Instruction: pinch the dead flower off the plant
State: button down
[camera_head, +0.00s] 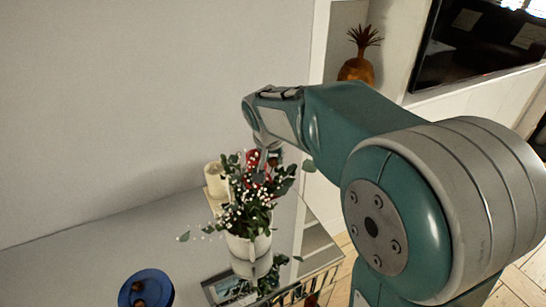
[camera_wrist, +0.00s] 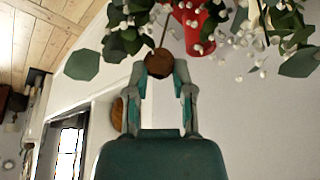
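The plant is a leafy bouquet (camera_head: 250,190) with red flowers and small white blossoms. It stands in a white vase (camera_head: 245,247) on a reflective tabletop. In the wrist view, a brown, round dead flower (camera_wrist: 159,63) hangs on a thin stem in front of a red flower (camera_wrist: 192,20). My gripper (camera_wrist: 160,70) has its two fingertips close on either side of the dead flower, seemingly pressed against it. In the head view, my gripper (camera_head: 270,150) is at the top of the bouquet, largely hidden by my arm.
A blue dish (camera_head: 160,275) holding brown pieces lies at the front left of the table (camera_head: 100,245). A pineapple ornament (camera_head: 356,70) sits in a niche.

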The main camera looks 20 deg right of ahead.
aim_at(273, 159)
dwell(0.3)
jog(key=shift+r, duration=2.95)
